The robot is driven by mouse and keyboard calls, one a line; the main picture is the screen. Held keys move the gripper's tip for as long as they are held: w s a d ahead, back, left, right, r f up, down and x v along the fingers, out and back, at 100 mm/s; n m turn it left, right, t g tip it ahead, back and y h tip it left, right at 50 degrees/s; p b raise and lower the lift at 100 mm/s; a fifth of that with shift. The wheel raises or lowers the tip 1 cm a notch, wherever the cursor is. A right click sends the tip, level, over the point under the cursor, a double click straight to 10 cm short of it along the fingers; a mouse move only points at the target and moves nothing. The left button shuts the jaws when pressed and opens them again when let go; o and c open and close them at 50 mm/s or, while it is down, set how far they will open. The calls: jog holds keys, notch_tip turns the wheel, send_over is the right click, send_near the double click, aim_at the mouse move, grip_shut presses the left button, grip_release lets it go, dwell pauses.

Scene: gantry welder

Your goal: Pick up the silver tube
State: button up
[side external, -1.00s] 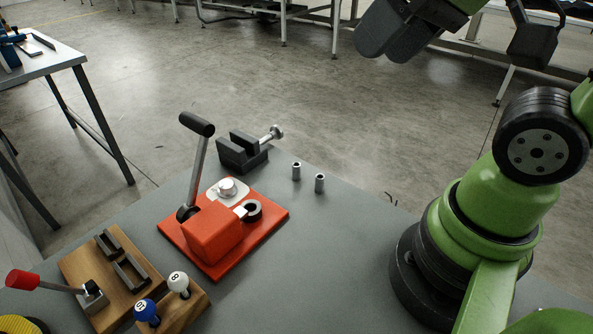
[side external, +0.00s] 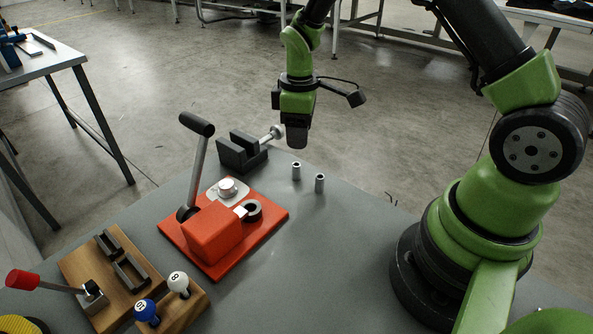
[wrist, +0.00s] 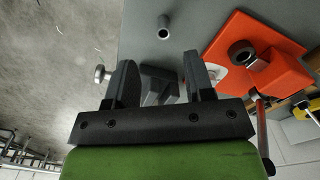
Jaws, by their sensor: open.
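Two small silver tubes stand upright on the grey table, a left one (side external: 296,171) and a right one (side external: 320,183). They are close together but apart. My gripper (side external: 297,143) hangs pointing down, appearing just above the left tube in the side view.
A dark vise (side external: 241,152) stands at the table's far edge, close to my gripper. A red lever press (side external: 214,236) is left of the tubes. A wooden block with knobs (side external: 182,312) lies at front left. The table (side external: 320,260) is clear in front of the tubes.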

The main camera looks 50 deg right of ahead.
send_over(296, 177)
jog(key=d, duration=0.1)
notch_tip(296, 177, down, 4)
jog(key=shift+w+d+f, duration=0.1)
jog(key=shift+f, duration=0.1)
jog(key=f, duration=0.5)
jog(key=shift+w+a+f, duration=0.15)
jog(key=shift+a, duration=0.1)
grip_shut()
